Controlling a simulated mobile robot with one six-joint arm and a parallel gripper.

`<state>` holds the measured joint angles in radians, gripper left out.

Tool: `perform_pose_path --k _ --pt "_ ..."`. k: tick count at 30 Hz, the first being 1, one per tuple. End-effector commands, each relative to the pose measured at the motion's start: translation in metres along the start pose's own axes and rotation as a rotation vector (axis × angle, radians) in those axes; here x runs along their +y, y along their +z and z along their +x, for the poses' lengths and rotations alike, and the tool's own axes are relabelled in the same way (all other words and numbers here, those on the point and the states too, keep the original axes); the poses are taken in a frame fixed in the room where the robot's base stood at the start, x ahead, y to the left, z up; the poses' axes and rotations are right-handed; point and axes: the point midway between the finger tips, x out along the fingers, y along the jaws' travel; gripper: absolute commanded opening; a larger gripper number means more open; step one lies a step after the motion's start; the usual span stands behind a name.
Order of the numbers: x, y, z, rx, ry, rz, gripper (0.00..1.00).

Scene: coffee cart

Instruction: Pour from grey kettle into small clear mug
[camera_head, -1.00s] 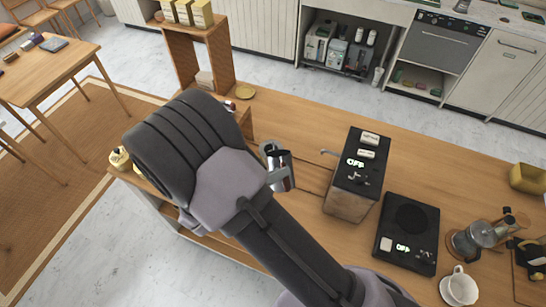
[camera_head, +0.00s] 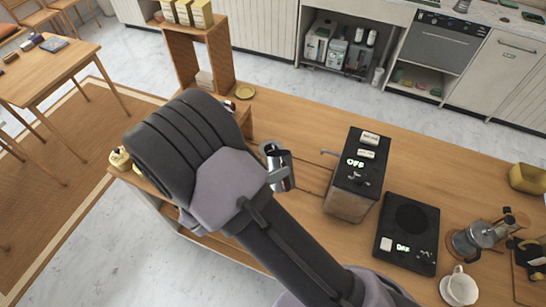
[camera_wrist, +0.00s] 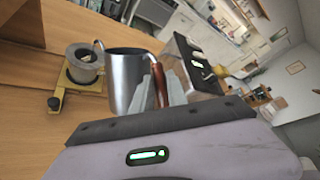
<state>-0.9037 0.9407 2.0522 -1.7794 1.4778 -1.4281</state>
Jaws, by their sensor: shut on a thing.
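The grey metal kettle (camera_wrist: 125,75) with a brown handle fills the middle of the wrist view. It also shows in the head view (camera_head: 281,172), at the end of my arm above the wooden counter. My gripper (camera_wrist: 158,88) is shut on its handle. The kettle looks roughly upright and its inside cannot be seen. A round, grey-rimmed vessel (camera_wrist: 83,62) in a brass-coloured stand is left of the kettle in the wrist view. I cannot tell whether the small clear mug is there; no such mug shows clearly.
A black-topped machine (camera_head: 357,165) stands right of the kettle on the counter (camera_head: 420,160). Further right are a black hot plate (camera_head: 408,233), a grey-and-glass pot (camera_head: 481,234) and a white mug (camera_head: 459,287). A wooden shelf (camera_head: 226,55) stands at the back left.

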Motion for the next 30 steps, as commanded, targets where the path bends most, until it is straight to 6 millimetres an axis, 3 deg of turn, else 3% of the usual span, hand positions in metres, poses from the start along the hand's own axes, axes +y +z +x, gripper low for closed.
perform_pose_path --k 18,30 --pt "0.011 -0.019 0.003 -0.054 -0.018 0.078 0.0" --pt "0.01 -0.019 0.002 -0.061 -0.02 0.091 0.0"
